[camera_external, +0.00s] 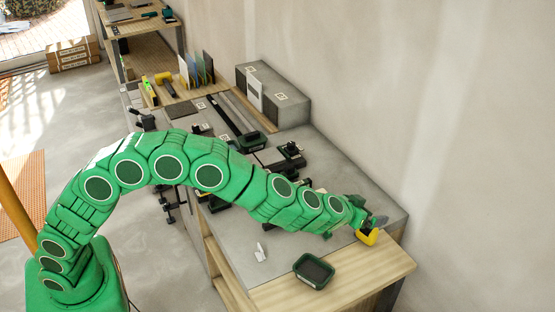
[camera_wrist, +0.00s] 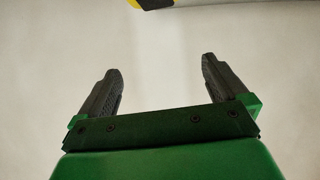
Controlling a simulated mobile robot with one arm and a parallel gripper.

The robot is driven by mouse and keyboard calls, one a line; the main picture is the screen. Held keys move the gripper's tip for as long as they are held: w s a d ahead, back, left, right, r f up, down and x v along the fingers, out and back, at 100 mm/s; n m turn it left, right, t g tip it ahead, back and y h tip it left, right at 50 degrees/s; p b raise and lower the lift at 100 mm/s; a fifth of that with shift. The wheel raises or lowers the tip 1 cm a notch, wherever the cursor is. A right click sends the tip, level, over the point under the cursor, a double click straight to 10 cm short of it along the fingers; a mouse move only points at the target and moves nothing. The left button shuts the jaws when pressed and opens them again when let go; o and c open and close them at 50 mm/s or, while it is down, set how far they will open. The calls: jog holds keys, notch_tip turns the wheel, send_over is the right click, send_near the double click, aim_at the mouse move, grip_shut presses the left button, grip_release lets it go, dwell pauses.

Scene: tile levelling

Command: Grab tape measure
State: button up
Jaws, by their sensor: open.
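The yellow and black tape measure (camera_external: 367,238) sits on the workbench near its right end, just below the end of my arm in the external view. In the wrist view only a yellow and black edge of it (camera_wrist: 153,4) shows at the top of the picture, beyond the fingertips. My gripper (camera_wrist: 161,66) is open, with two dark fingers spread apart and nothing between them. In the external view my gripper (camera_external: 372,222) is close to the tape measure and partly covers it. Whether they touch cannot be told.
A dark green tray (camera_external: 313,271) stands at the bench's front edge, with small white pieces (camera_external: 261,252) to its left. Grey blocks (camera_external: 272,95) stand against the wall. Several tools and clamps lie along the bench behind my arm. Bare wood shows around the tray.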

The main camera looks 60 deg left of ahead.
aim_at(367, 233)
jog(key=shift+y, duration=0.4)
jog(key=shift+a+f, duration=0.2)
jog(key=shift+f, duration=4.4)
jog(key=shift+x, duration=2.5)
jog(key=shift+c, duration=0.5)
jog(key=c, duration=1.1)
jog(key=shift+o, duration=0.2)
jog(key=shift+r, duration=0.15)
